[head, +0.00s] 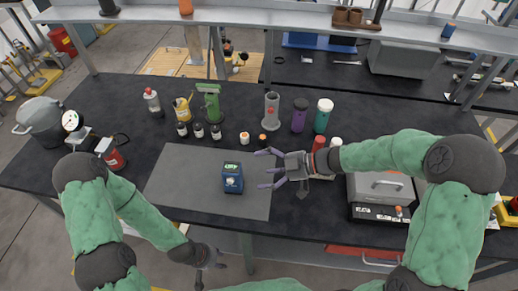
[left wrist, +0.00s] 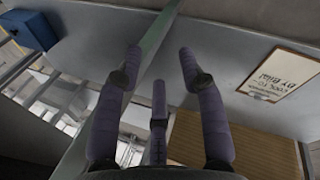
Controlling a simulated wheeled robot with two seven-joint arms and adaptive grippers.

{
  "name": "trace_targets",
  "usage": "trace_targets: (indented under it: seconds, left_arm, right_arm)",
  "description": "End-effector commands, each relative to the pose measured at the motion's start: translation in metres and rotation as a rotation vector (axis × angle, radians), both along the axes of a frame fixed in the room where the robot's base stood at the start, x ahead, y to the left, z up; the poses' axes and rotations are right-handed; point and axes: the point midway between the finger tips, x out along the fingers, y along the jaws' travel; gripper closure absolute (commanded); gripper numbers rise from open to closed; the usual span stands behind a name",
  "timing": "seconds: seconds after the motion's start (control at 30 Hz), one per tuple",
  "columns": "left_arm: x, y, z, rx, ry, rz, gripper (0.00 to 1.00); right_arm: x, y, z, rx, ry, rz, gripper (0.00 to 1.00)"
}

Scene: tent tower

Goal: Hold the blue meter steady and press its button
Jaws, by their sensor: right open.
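The blue meter (head: 232,184) stands on the grey mat (head: 180,185), with a green display near its top. Its button is too small to make out. My right gripper (head: 265,170) is open just right of the meter, its fingers pointing left towards it with a small gap. My left gripper (head: 210,272) hangs low in front of the table's front edge, apart from the meter. In the left wrist view its fingers (left wrist: 158,65) are spread with nothing between them, and the meter is not seen there.
Several small bottles (head: 198,131), a green stand (head: 210,105) and tumblers (head: 323,115) stand behind the mat. A grey boxy device (head: 380,190) stands right, under my right arm. A pot (head: 40,120) and a red-bodied item (head: 112,157) stand left. The mat's left part is clear.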

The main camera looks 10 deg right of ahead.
Motion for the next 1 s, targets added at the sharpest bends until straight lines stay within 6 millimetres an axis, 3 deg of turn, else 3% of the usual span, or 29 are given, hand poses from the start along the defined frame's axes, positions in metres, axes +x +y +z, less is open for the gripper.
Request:
trace_targets:
  seconds: [0.27, 0.67, 1.0]
  left_arm:
    - [-0.001, -0.008, 0.018, 0.027, -0.059, -0.152, 0.61]
    - [-0.017, -0.037, 0.08, 0.14, -0.289, -0.75, 0.61]
    - [-0.024, -0.054, 0.122, 0.361, -0.531, -1.188, 0.61]
  right_arm:
    - [0.0, 0.0, 0.0, 0.0, 0.0, 0.0, 0.03]
    - [0.0, 0.0, 0.0, 0.0, 0.0, 0.0, 0.03]
    - [0.0, 0.0, 0.0, 0.0, 0.0, 0.0, 0.03]
